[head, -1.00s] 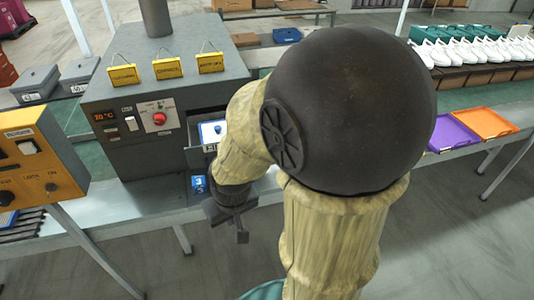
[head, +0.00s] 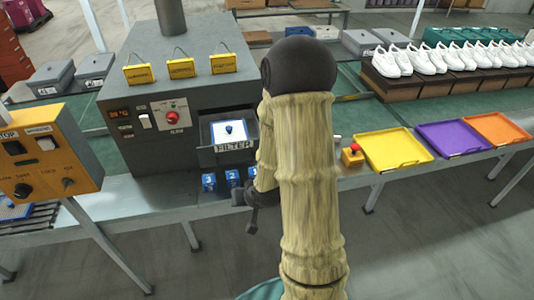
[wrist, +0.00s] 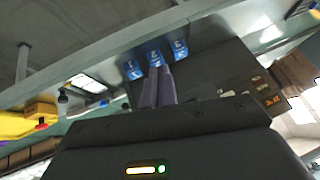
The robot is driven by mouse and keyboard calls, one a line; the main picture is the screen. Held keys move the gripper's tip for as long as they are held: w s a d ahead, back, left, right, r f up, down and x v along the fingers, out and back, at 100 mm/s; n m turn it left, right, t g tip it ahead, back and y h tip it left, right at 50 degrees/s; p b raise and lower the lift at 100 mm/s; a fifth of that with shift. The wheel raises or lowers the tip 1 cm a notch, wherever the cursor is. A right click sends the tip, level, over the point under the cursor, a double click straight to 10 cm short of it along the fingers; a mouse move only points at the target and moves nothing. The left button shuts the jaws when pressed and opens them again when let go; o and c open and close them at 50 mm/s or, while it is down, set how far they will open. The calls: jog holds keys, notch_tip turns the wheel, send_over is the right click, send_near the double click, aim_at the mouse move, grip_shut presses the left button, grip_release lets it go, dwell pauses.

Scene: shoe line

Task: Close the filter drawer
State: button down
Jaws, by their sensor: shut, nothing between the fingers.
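The filter drawer (head: 230,142) sticks out of the front of the dark grey machine (head: 150,95) in the head view. Its front carries a FILTER label, and a white pad with a blue knob lies inside it. In the wrist view my gripper's fingers (wrist: 158,84) are together and empty, pointing toward the numbered blue blocks (wrist: 154,58). I cannot make out the drawer clearly in the wrist view.
Numbered blue blocks (head: 209,182) stand on the table below the drawer. A red button on a yellow box (head: 352,157) and yellow (head: 394,149), purple (head: 453,137) and orange (head: 498,129) trays are on the right. An orange control box (head: 45,150) stands at left.

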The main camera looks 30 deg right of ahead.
jog(key=s+d+r+m+t+h+p, duration=0.1)
jog(key=d+m+t+h+p, duration=0.2)
jog(key=d+m+t, duration=0.7)
jog(key=m+h, duration=0.2)
jog(key=m, duration=0.5)
jog(key=shift+s+d+h, duration=0.15)
jog(key=shift+d+h, duration=0.05)
jog(key=shift+h, duration=0.2)
jog(key=b+x, duration=0.1)
jog(key=x, duration=1.3)
